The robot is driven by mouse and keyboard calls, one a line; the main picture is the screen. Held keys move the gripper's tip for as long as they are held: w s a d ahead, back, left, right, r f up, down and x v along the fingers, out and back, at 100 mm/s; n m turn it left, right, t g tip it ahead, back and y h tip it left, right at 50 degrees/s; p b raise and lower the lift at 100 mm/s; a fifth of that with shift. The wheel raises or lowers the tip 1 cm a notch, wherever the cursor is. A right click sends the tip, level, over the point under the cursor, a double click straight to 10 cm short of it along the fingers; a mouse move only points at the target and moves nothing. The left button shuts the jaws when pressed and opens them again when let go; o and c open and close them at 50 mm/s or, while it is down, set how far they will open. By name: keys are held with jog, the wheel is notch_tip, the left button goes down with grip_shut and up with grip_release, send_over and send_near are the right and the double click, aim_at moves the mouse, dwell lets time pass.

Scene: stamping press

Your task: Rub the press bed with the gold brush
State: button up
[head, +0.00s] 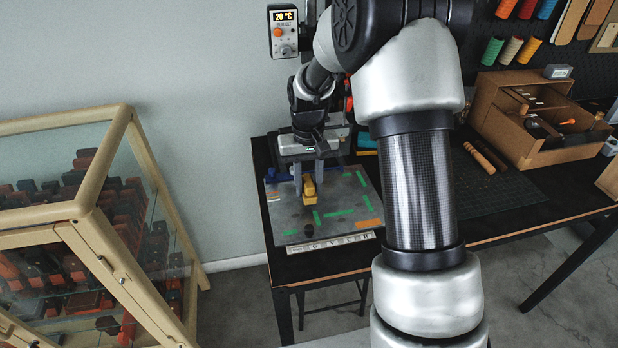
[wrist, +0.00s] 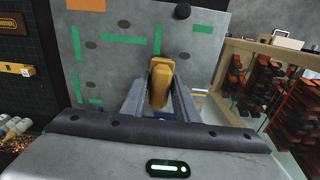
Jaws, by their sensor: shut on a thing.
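My gripper (head: 308,178) is shut on the gold brush (head: 309,190), a small block-like yellow-gold thing, over the back part of a grey board on the dark table. The wrist view shows the brush (wrist: 160,82) between the two grey fingers (wrist: 161,98). The grey board (head: 346,208) has green tape strips, an orange patch and dark round spots. I cannot tell whether the brush touches the board. I cannot pick out the press bed for certain; a blue part (head: 277,175) shows behind my gripper.
A small dark knob (head: 308,230) stands on the board, and a lettered strip (head: 331,242) runs along its front edge. A wood-framed glass cabinet (head: 92,202) stands at the left. A brown box (head: 530,120) is on the table's right part. My arm hides the table's middle.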

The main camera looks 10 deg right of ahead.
jog(key=shift+r+p, duration=1.6)
jog(key=shift+r, duration=1.1)
jog(key=shift+r, duration=0.1)
